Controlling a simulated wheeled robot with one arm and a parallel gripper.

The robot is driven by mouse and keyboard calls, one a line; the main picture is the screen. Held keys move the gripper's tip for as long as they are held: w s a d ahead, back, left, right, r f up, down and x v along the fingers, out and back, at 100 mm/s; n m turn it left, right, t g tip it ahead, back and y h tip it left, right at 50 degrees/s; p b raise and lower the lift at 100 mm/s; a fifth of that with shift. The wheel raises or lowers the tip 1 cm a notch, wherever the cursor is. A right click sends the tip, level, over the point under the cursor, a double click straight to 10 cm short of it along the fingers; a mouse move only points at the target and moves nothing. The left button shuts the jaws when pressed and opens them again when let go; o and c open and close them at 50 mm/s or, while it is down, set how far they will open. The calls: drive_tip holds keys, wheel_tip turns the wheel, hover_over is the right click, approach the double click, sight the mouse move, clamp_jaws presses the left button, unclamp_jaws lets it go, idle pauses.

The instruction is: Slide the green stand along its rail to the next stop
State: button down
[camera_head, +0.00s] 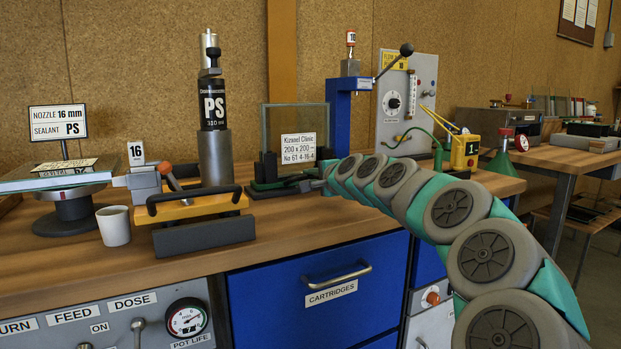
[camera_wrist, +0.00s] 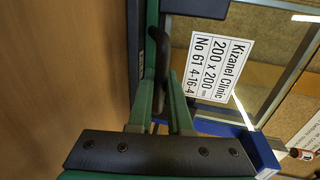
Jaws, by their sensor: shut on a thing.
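The green stand (camera_head: 268,185) sits low on the bench under a clear glass pane in a frame (camera_head: 285,125), which carries a white "Kizanel Clinic 200 x 200" label. My gripper (camera_head: 314,180) reaches in from the right at the stand's right end. In the wrist view, my gripper's green fingers (camera_wrist: 163,85) are shut around a dark upright handle (camera_wrist: 163,45) beside the pane. The label (camera_wrist: 220,66) shows close by, to the right of the fingers. The rail and its stops are hard to make out; my gripper and the frame cover part of that area.
A black PS cartridge (camera_head: 213,105) in a grey holder and a yellow block with a black handle (camera_head: 200,205) stand to the left. A blue lever press (camera_head: 338,115) stands close behind my gripper. The bench front (camera_head: 300,220) is clear.

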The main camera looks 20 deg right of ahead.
drive_tip(key=d, duration=0.8)
drive_tip(key=shift+w+d+r+b, duration=0.1)
drive_tip(key=shift+w+b, duration=0.05)
drive_tip(key=shift+b, duration=0.2)
drive_tip(key=shift+w+d, duration=0.1)
drive_tip(key=shift+d, duration=2.3)
drive_tip(key=c, duration=0.8)
unclamp_jaws()
drive_tip(key=shift+c, duration=0.2)
